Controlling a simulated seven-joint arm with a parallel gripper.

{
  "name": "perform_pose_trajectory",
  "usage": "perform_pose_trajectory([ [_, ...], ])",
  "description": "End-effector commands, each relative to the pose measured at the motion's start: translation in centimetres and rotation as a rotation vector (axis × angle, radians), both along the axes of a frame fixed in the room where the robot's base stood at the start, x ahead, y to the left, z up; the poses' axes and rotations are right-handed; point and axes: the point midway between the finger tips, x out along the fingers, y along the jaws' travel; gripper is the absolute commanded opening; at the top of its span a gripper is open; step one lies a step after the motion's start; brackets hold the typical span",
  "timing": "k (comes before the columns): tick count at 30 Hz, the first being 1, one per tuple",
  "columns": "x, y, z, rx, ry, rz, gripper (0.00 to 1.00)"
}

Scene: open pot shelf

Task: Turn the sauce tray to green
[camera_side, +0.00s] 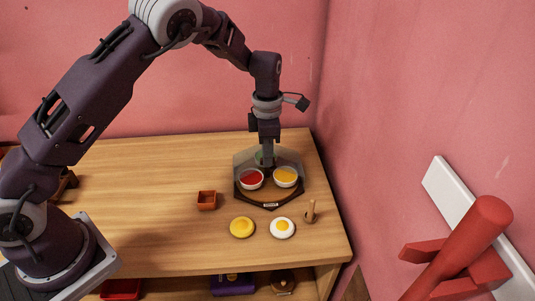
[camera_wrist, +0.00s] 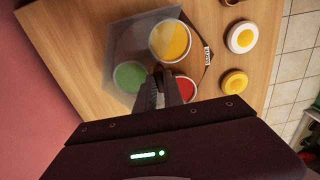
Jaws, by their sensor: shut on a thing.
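The sauce tray (camera_side: 270,199) stands near the right end of the wooden table, with a dark base and a clear guard around its back. It carries a red sauce bowl (camera_side: 251,179) at front left, a yellow sauce bowl (camera_side: 286,176) at front right and a green sauce bowl (camera_wrist: 131,77), which is at the back and mostly hidden in the side view. A small white label (camera_wrist: 207,56) is on the tray's edge. My gripper (camera_wrist: 159,76) points down at the tray's middle, between the bowls, shut on the tray's centre part, which the fingers hide.
A small orange-brown square dish (camera_side: 206,200) stands left of the tray. A yellow round piece (camera_side: 242,227), a fried egg (camera_side: 282,228) and a wooden peg (camera_side: 310,211) are in front. A pink wall is close on the right.

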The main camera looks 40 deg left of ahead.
Motion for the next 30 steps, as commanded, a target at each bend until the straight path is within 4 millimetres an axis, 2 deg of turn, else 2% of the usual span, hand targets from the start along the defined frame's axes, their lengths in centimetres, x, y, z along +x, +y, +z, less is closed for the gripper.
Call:
perform_pose_trajectory([
  [30, 0.11, -0.06, 0.12, -0.001, -0.005, 0.960, 0.00],
])
